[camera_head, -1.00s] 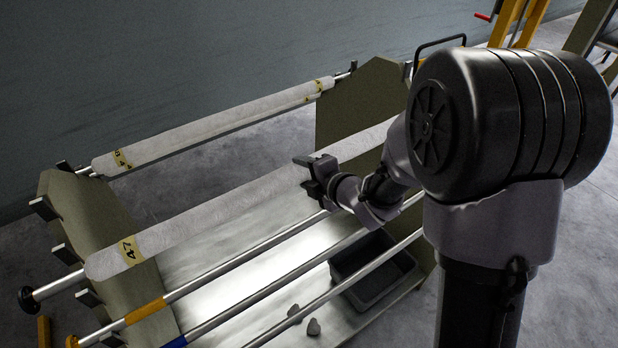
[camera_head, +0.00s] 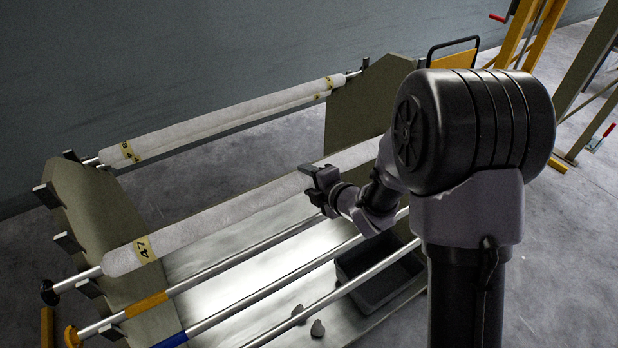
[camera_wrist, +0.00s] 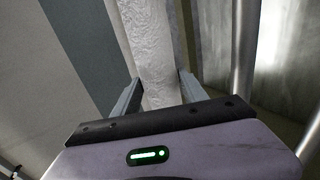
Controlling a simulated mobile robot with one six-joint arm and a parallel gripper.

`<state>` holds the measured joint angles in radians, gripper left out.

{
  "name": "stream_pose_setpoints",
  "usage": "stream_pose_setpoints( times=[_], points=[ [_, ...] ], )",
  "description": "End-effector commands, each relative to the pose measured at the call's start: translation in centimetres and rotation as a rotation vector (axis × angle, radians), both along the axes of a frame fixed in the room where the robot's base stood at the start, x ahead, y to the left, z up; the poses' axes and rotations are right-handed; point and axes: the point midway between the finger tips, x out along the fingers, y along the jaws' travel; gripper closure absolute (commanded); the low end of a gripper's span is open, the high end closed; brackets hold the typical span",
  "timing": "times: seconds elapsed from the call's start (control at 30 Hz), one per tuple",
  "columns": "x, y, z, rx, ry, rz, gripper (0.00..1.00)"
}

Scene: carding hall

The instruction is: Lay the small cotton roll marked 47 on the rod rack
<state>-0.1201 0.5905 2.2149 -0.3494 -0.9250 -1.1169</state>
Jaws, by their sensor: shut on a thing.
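The white cotton roll marked 47 (camera_head: 215,217) is long and thin, with a yellow 47 band near its left end and a rod through it ending in a black knob. My gripper (camera_head: 312,184) is shut around the roll right of its middle; the wrist view shows the roll (camera_wrist: 150,50) between the two fingers (camera_wrist: 155,100). The rod rack (camera_head: 110,222) has olive end plates with bracket pegs. The left end of the roll's rod is at a bracket on the left plate; I cannot tell if it rests there. The right end is hidden behind my arm.
Another white roll (camera_head: 230,118) lies along the rack's upper back. Bare rods with an orange band (camera_head: 147,305) and a blue band (camera_head: 172,341) run in front. A dark bin (camera_head: 378,278) and small grey lumps (camera_head: 317,328) are on the rack's lower tray. A wall stands behind.

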Motion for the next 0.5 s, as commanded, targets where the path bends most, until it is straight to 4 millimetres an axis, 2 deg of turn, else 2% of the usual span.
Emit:
stream_pose_setpoints(
  times=[0.17,0.2,0.3,0.5],
  points=[
    [0.08,0.02,0.17,0.001,-0.004,0.001,1.0],
    [0.08,0.02,0.17,0.001,-0.004,0.001,0.44],
    [0.07,0.03,0.16,0.001,-0.003,0.0,0.24],
    [0.03,0.01,0.08,0.0,-0.002,0.0,0.24]
  ],
)
